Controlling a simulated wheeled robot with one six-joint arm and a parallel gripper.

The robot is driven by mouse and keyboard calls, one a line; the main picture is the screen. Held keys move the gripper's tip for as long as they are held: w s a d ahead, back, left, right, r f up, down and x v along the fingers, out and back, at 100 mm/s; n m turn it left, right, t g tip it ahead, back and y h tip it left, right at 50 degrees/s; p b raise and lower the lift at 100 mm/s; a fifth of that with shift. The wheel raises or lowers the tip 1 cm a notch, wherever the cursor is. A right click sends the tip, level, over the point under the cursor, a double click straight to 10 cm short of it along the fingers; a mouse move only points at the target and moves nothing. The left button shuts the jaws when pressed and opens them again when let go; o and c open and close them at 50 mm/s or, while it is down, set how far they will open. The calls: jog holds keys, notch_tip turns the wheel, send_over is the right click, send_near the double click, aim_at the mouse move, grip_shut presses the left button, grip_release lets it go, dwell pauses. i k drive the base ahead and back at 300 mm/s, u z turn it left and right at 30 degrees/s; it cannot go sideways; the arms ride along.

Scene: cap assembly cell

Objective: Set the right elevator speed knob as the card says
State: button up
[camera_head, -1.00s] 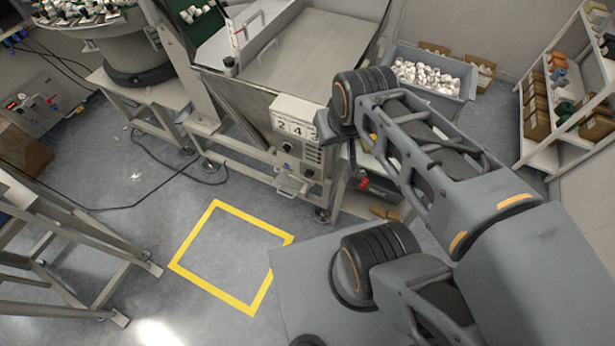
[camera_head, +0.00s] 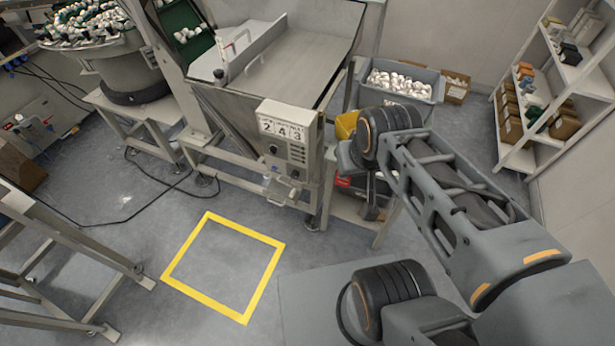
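The card (camera_head: 281,129) is a white plate at the top of the control box, with small headings too blurred to read above the figures 2, 4 and 3. Below it, the beige control box (camera_head: 284,155) carries a dark round knob (camera_head: 273,150) at left and another dark knob (camera_head: 294,174) lower right. Which one is the right elevator speed knob, and their settings, are too small to tell. My arm's dark joint (camera_head: 385,132) is to the right of the box, apart from it in the picture.
A steel hopper (camera_head: 290,60) stands above the box. A grey bin of white caps (camera_head: 400,84) and a shelf (camera_head: 545,95) are at right. A yellow floor square (camera_head: 246,318) is empty. A cable (camera_head: 150,214) lies on the floor at left.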

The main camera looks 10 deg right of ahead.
aim_at(295, 174)
jog(key=z, duration=0.4)
jog(key=i, duration=0.75)
jog(key=u, duration=2.9)
